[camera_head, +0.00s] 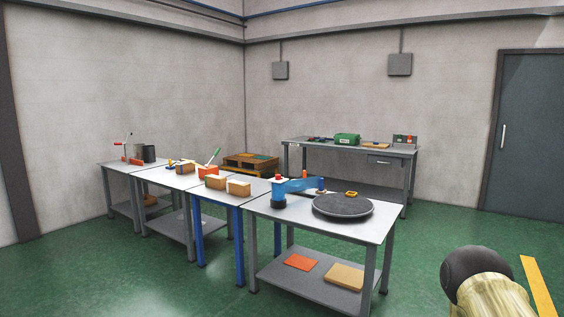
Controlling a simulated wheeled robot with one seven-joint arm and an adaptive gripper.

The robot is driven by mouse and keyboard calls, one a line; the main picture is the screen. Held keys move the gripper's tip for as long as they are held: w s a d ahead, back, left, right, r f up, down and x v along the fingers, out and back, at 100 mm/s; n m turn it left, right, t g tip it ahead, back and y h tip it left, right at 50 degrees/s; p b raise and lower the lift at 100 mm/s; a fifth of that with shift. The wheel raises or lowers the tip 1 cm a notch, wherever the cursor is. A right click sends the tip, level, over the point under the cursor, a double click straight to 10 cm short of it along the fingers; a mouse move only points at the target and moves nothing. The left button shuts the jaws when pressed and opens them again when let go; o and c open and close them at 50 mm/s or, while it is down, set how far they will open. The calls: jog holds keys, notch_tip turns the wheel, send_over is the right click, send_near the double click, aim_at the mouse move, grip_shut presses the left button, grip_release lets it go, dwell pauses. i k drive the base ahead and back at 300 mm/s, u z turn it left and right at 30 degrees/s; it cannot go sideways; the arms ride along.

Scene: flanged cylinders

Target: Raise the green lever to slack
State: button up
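A thin green lever (214,156) stands tilted, its top leaning to the right, above an orange-red base (208,173) on the middle table (173,183) of the row. The lever is small in the picture, and its joint to the base cannot be made out. Part of my arm shows at the bottom right, far from the lever. My gripper's fingers are not in view.
Tan blocks (239,188) and a blue device beside a dark round plate (343,205) stand on the nearer tables. A bench (347,147) with a green box stands behind. Green floor (440,235) is clear at the right.

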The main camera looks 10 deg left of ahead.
aim_at(220, 149)
jog(key=z, duration=0.5)
jog(key=k, duration=0.7)
jog(key=z, duration=0.6)
jog(key=i, duration=4.75)
jog(key=u, duration=0.1)
jog(key=i, duration=1.6)
jog(key=u, duration=0.25)
jog(key=i, duration=1.65)
jog(key=u, duration=0.5)
jog(key=i, duration=1.7)
jog(key=u, duration=1.45)
jog(key=i, duration=1.4)
jog(key=u, duration=0.95)
